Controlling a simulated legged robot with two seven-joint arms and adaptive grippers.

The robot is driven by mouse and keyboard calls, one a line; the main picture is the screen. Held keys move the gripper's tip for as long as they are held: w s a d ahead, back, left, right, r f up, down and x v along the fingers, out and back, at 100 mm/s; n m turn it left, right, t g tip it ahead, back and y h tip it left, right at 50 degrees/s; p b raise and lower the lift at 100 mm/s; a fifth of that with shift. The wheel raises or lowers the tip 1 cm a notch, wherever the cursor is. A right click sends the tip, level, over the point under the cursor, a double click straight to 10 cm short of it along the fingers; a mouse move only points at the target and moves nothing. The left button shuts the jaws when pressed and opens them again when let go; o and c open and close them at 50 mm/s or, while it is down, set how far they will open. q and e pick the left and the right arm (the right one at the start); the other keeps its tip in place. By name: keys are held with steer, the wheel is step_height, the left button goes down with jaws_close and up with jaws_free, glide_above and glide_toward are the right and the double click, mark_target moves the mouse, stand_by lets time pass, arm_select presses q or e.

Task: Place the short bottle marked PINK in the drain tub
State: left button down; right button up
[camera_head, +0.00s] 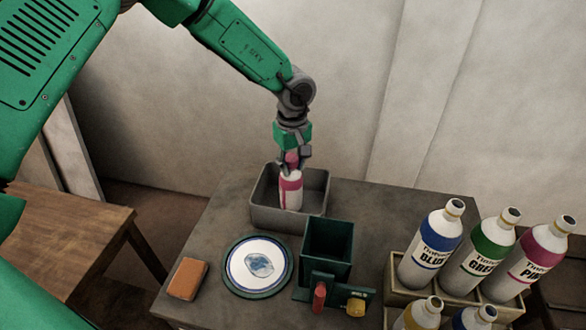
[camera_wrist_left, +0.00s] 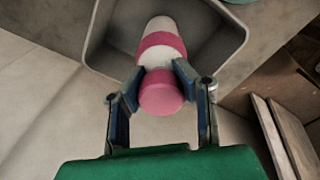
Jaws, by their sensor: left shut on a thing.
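The short bottle with a pink band and pink cap (camera_head: 290,190) is upright in or just over the grey drain tub (camera_head: 288,217). My left gripper (camera_head: 291,165) is shut on it near the top. In the left wrist view the bottle (camera_wrist_left: 160,42) shows between the fingers (camera_wrist_left: 160,85), with the tub (camera_wrist_left: 215,55) around its lower end. I cannot tell whether its base touches the tub floor. The label's writing is not readable. My right gripper is not in view.
A dark green square vat (camera_head: 328,245) with a red and a yellow handle stands in front of the tub. A plate with a blue stain (camera_head: 258,265) and an orange sponge (camera_head: 187,279) lie to the left. Tall tint bottles (camera_head: 433,245) stand in a crate at right.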

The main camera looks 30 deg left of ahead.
arm_select(q)
steer(key=shift+f, duration=0.65)
steer(key=shift+d, duration=0.1)
steer(key=c, duration=1.3)
jaws_free()
step_height(320, 180, up, 12)
steer(key=shift+s+r+p, duration=0.1)
steer(key=shift+s+p, duration=0.05)
steer(key=shift+p, duration=0.15)
